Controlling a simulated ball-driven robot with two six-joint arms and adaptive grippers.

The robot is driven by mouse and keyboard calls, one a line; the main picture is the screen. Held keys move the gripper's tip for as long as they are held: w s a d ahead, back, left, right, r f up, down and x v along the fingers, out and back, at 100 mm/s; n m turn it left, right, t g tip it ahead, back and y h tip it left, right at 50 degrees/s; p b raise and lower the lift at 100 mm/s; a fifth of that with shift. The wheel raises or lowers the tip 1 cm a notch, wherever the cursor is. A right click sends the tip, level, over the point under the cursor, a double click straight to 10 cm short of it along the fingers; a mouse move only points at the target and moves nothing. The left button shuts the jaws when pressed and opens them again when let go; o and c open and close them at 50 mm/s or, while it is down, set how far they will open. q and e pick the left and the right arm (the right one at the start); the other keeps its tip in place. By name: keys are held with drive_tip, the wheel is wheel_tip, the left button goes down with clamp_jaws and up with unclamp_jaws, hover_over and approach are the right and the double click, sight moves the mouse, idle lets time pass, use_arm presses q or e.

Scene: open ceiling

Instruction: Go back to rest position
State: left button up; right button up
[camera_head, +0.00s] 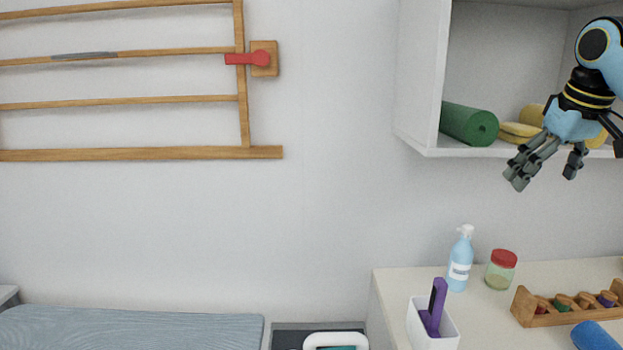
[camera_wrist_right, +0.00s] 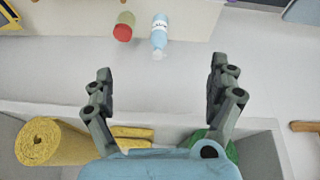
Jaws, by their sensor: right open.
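My right gripper (camera_head: 543,168) is at the upper right of the head view, in front of the white wall shelf (camera_head: 420,75). Its fingers point down and to the left. In the right wrist view my right gripper (camera_wrist_right: 163,82) has its fingers wide apart with nothing between them. My left gripper does not show in either view.
The shelf holds a green roll (camera_head: 468,123) and yellow items (camera_head: 518,131). Wooden wall bars (camera_head: 150,154) hang left.

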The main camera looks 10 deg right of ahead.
drive_tip(key=s+a+f+n, duration=0.1)
drive_tip(key=s+a+f, duration=0.5)
drive_tip(key=f, duration=0.2)
drive_tip(key=s+a+f+n, duration=0.1)
drive_tip(key=s+a+f, duration=0.45)
drive_tip(key=f, duration=0.25)
drive_tip(key=s+a+f, duration=0.2)
drive_tip(key=s+a, duration=0.2)
drive_tip(key=s, duration=0.6)
drive_tip(key=s+a+f, duration=0.2)
drive_tip(key=s+a, duration=0.2)
drive_tip(key=s, duration=0.7)
wheel_tip(320, 180, down, 41)
drive_tip(key=s+d+m+g+b, duration=0.1)
drive_tip(key=s+d+g+b, duration=0.15)
drive_tip(key=b, duration=1.15)
use_arm(q)
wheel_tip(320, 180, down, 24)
drive_tip(key=b, duration=1)
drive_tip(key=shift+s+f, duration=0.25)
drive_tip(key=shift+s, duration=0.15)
use_arm(e)
drive_tip(key=s+f, duration=0.8)
drive_tip(key=f, duration=0.5)
drive_tip(key=s+d+f, duration=0.1)
drive_tip(key=s+f, duration=0.8)
drive_tip(key=f, duration=0.4)
drive_tip(key=shift+s+g, duration=0.2)
drive_tip(key=shift+g, duration=0.15)
